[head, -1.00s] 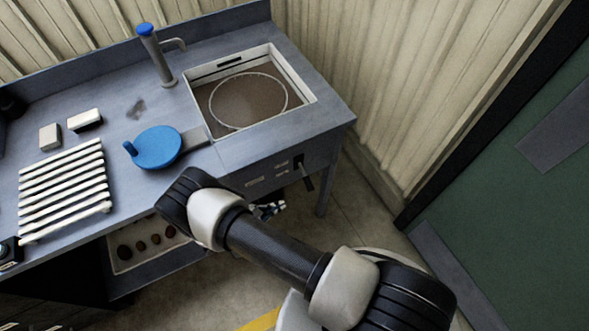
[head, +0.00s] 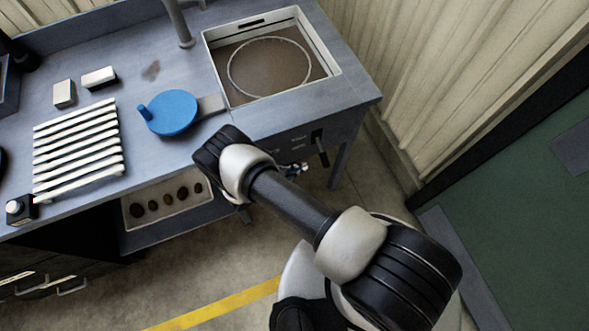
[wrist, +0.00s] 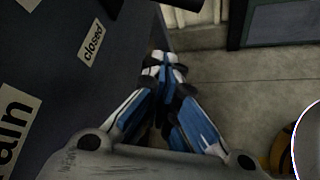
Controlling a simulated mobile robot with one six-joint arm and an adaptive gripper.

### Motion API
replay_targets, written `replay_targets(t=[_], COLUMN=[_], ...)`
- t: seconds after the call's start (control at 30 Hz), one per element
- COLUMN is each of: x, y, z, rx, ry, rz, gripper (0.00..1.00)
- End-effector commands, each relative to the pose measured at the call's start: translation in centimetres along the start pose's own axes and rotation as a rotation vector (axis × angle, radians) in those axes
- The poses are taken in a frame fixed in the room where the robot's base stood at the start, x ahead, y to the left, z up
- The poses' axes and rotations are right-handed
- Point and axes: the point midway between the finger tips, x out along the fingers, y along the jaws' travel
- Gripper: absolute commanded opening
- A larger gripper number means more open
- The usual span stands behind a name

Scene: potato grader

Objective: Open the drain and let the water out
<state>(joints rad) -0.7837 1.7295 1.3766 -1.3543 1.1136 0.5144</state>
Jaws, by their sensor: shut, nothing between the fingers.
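The sink basin (head: 333,72) is set into the bench top and holds murky brown water with a ring shape in it. A dark drain lever (head: 320,148) hangs on the bench's front panel below the basin. The wrist view shows a "closed" label (wrist: 91,42) and a label ending in "ain" (wrist: 14,135) on that panel. A dark part, seemingly the lever (wrist: 180,14), enters at the top edge. My gripper (wrist: 163,62) is shut and empty, beside the panel and apart from the lever. In the head view my gripper (head: 295,169) is partly hidden behind my arm.
A blue round disc (head: 172,112), a white slatted rack (head: 80,150) and two small blocks lie on the bench top. A tray (head: 135,212) of dark potatoes sits on the lower shelf. A bench leg (head: 340,168) stands right of the lever. Floor in front is open.

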Motion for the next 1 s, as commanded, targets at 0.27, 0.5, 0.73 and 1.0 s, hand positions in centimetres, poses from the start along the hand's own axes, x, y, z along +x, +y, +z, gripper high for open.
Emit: replay_targets(t=[0.27, 0.5, 0.73, 1.0], x=[6.3, 4.5, 4.3, 4.3], y=[-0.2, 0.1, 0.0, 0.0], z=[0.0, 3.2, 3.8, 3.8], rx=[0.002, -0.001, 0.0, -0.001], ry=[-0.002, 0.001, 0.001, 0.001], rz=[-0.005, -0.001, 0.0, -0.001], gripper=[0.0, 0.0, 0.0, 0.0])
